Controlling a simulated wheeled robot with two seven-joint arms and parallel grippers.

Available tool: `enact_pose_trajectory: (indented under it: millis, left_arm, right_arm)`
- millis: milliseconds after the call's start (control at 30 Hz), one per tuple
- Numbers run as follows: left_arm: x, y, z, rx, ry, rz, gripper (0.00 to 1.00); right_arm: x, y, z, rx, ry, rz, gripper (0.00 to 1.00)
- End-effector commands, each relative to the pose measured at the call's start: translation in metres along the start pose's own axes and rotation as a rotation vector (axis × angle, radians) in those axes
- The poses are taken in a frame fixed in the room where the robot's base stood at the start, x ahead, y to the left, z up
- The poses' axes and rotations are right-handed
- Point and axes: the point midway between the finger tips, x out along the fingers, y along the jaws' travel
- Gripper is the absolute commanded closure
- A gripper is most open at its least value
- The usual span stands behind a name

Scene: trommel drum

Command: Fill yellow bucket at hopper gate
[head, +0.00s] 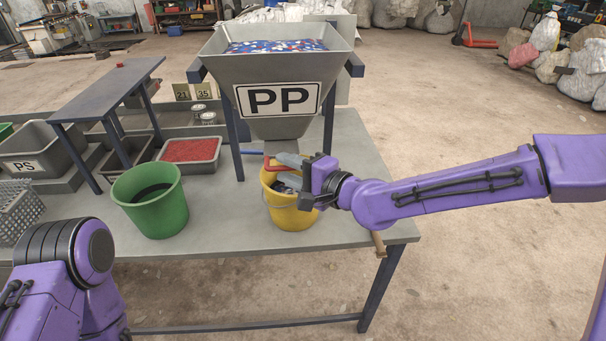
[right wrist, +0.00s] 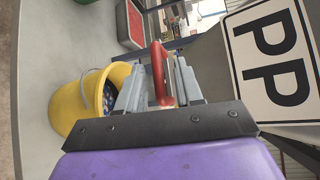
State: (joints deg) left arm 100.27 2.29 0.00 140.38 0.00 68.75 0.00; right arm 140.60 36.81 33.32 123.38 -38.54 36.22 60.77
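The yellow bucket (head: 291,213) stands upright on the table under the grey hopper (head: 278,83) marked PP. Blue and pale flakes (right wrist: 108,98) show inside the bucket in the right wrist view. My right gripper (head: 290,160) is at the hopper outlet, above the bucket's rim. In the right wrist view its two grey fingers (right wrist: 160,85) lie on either side of the red gate handle (right wrist: 159,72). Whether they press on the handle is not clear. The gate plate is largely hidden by the gripper. My left gripper is out of view; only part of the left arm shows.
A green bucket (head: 152,205) stands left of the yellow one. Behind it is a grey tray with red granules (head: 190,151). A grey bin marked PS (head: 40,150) is at the far left. The hopper's dark legs (head: 232,140) flank the outlet. The table's front strip is mostly clear.

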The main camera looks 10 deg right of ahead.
Motion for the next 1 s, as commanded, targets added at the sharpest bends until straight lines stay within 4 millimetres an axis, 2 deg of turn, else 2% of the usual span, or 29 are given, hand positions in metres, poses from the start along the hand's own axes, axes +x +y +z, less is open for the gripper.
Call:
enact_pose_trajectory:
  millis: [200, 333, 500, 867, 1000]
  left_arm:
    - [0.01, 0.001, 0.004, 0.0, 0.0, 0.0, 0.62]
    - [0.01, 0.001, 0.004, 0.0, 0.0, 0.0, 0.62]
    - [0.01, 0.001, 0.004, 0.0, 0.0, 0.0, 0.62]
    - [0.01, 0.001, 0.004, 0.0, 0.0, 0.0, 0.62]
    - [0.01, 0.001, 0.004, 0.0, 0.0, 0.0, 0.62]
  right_arm:
    - [-0.055, 0.0, -0.002, 0.003, 0.002, -0.006, 0.64]
    - [-0.075, -0.001, -0.002, 0.001, 0.003, -0.004, 0.64]
    - [-0.083, 0.001, -0.001, 0.002, 0.001, 0.0, 0.64]
    - [-0.083, 0.001, -0.002, 0.0, 0.001, 0.0, 0.64]
    - [-0.084, -0.006, -0.01, -0.084, 0.048, -0.037, 0.64]
